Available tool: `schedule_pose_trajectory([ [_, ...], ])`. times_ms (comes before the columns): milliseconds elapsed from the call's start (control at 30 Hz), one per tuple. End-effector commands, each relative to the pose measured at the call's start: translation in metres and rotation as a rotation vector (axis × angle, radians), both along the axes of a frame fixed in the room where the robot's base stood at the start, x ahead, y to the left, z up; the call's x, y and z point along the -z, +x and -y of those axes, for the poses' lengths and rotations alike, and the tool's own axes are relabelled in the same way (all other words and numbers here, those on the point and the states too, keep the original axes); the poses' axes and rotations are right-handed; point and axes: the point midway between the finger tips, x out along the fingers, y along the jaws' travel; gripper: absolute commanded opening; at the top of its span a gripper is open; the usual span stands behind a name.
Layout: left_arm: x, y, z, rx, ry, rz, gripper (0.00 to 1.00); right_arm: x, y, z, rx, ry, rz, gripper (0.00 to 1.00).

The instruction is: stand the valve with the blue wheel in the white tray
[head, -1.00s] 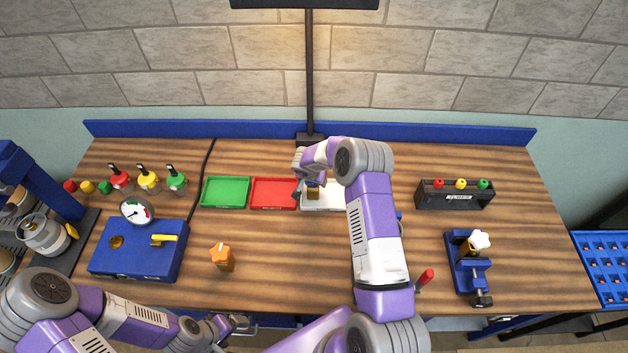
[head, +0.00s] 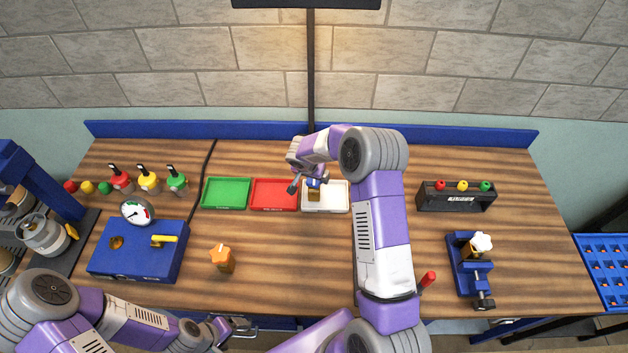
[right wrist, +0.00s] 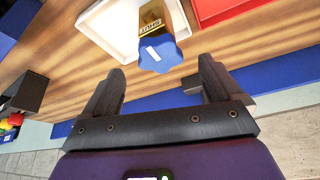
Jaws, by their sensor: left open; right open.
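The valve with the blue wheel (head: 314,184) stands upright in the left part of the white tray (head: 337,203), wheel on top. In the right wrist view the blue wheel (right wrist: 160,54) faces the camera, with the brass body in the tray (right wrist: 106,26). My right gripper (head: 308,183) is open at the tray's left side; in the right wrist view its fingers (right wrist: 162,82) are apart, with the wheel just beyond the fingertips and clear of them. My left gripper (head: 236,326) is open and empty at the table's front edge.
A red tray (head: 274,195) and a green tray (head: 226,194) lie left of the white one. A valve with an orange wheel (head: 222,256) stands front left. A blue gauge box (head: 135,252) is further left. A blue vise (head: 468,268) holds a white-wheeled valve at right.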

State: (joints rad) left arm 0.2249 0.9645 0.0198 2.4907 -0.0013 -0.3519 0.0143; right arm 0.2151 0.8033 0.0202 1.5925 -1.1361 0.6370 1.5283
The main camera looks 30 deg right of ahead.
Motion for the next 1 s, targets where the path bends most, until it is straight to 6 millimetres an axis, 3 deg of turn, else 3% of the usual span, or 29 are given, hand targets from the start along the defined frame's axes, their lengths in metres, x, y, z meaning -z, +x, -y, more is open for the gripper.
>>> schedule_pose_trajectory([
  [133,0.005,0.000,0.000,0.000,0.000,0.000,0.82,-0.024,-0.006,-0.007,-0.001,-0.001,0.003,0.92],
  [300,0.006,0.000,0.000,0.000,0.000,0.000,0.82,-0.038,-0.011,-0.012,0.000,-0.001,0.001,0.92],
  [1000,0.006,0.000,0.000,0.000,0.000,0.000,0.82,-0.041,-0.011,-0.013,0.000,0.000,0.000,0.92],
])
